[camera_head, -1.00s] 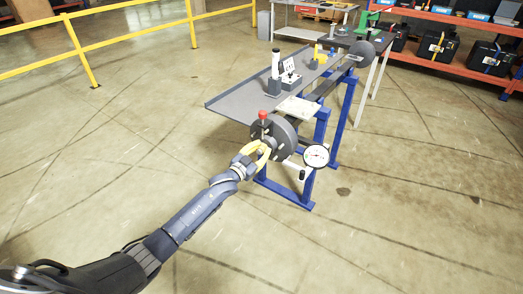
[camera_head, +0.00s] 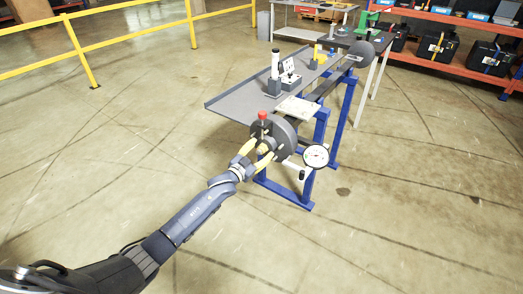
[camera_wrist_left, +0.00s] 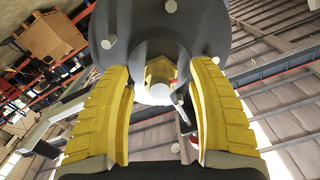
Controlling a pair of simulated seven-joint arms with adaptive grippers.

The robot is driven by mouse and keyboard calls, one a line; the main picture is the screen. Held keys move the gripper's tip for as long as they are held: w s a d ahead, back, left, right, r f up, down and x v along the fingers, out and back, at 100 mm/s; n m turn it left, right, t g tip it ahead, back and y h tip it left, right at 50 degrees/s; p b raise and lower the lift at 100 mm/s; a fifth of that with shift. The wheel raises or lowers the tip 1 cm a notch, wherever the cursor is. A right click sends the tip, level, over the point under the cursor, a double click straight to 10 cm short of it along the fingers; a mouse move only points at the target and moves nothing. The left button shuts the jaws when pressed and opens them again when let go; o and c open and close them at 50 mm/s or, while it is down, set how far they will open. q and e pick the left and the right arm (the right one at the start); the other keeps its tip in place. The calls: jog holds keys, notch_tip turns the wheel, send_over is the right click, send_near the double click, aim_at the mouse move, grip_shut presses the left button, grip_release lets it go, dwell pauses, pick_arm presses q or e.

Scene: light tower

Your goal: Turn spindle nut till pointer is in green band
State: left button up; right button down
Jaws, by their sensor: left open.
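The spindle nut (camera_wrist_left: 160,76) is a brass-yellow piece with a pale round end, at the middle of a dark grey disc (camera_wrist_left: 205,25) in the left wrist view. In the head view the disc (camera_head: 283,134) stands at the near end of the blue-legged bench. My left gripper (camera_head: 257,152) is open, its yellow fingers on either side of the nut with gaps showing in the left wrist view (camera_wrist_left: 163,105). The dial (camera_head: 316,156) has a white face and dark pointer; its green band is too small to make out. My right gripper is not in view.
A red knob (camera_head: 262,115) stands up by the disc. The grey bench top (camera_head: 240,103) carries a white-topped cylinder (camera_head: 275,66) and small items. A yellow rail (camera_head: 130,40) runs behind at left. The floor around the bench is clear.

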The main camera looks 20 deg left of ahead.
pick_arm(q)
jog(key=v, duration=1.1)
jog(key=shift+s, duration=0.2)
jog(key=s+a+f+n+g+y, duration=0.1)
jog(key=s+a+f+y, duration=0.15)
jog(key=f, duration=0.65)
jog(key=s+a+f+g+y, duration=0.15)
jog(key=a+f, duration=0.25)
jog(key=f, duration=0.5)
jog(key=s+a+f+n+g+y, duration=0.1)
jog(key=a+f+g, duration=0.15)
jog(key=f, duration=0.65)
jog(key=s+a+f+n+g+y, duration=0.1)
jog(key=s+f+g, duration=0.3)
jog(key=s+f, duration=1.45)
jog(key=s+d+f+g, duration=0.2)
jog(key=s+f, duration=0.3)
jog(key=s, duration=0.7)
jog(key=s+d+f+g, duration=0.2)
jog(key=s+d+f, duration=0.2)
jog(key=s, duration=0.9)
jog(key=s+d+f+n+g, duration=0.1)
jog(key=s+f, duration=0.4)
jog(key=s, duration=0.7)
jog(key=d+g, duration=0.1)
jog(key=d, duration=0.1)
jog(key=shift+s+d+f+g, duration=0.25)
jog(key=shift+d+f+g, duration=0.05)
jog(key=shift+d+f, duration=0.1)
